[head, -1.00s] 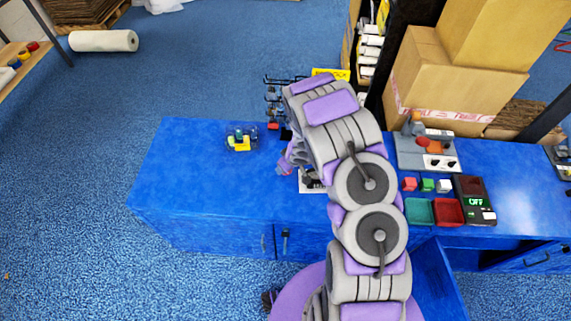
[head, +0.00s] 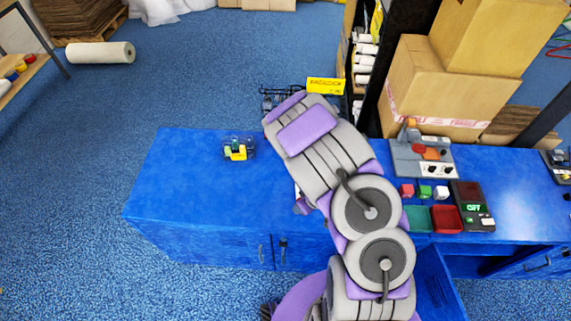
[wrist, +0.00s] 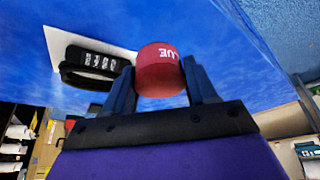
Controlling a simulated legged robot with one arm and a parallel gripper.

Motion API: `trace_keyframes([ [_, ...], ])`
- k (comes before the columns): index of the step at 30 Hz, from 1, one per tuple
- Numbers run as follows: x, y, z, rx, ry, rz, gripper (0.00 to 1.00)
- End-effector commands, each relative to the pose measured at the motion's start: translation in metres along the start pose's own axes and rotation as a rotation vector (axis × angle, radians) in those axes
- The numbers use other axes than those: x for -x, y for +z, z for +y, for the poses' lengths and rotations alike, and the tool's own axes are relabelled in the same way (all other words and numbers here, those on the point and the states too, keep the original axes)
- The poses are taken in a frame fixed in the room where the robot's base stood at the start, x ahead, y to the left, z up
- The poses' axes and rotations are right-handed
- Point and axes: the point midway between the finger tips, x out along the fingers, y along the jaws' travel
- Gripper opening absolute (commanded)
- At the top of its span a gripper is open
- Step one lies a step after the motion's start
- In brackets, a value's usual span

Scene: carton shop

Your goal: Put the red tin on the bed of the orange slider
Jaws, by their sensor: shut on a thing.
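The red tin (wrist: 160,70), with white letters ending "LUE", sits between the two dark fingers of my gripper (wrist: 162,84) in the wrist view. My gripper is shut on it, above the blue bench top. In the head view my own arm hides the gripper and the tin. A grey device with orange parts (head: 431,154) stands on the right part of the bench in the head view. I cannot tell for certain whether it is the orange slider, and its bed is not clear.
The blue bench (head: 190,190) is mostly clear at left, with a small clear tray (head: 226,156) holding yellow and green pieces. Small coloured blocks (head: 425,192), green and red trays (head: 446,219) and cartons are at right. A black object (wrist: 88,64) lies on white sheet in the wrist view.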

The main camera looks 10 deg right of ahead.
Motion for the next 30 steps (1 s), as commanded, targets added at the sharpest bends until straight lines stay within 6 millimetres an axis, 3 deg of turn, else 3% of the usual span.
trace_keyframes([
  [8,0.006,-0.012,0.007,-0.023,0.011,0.002,0.19],
  [23,0.05,-0.091,0.033,-0.161,0.067,0.011,0.19],
  [30,0.093,-0.137,0.036,-0.262,0.108,0.011,0.19],
])
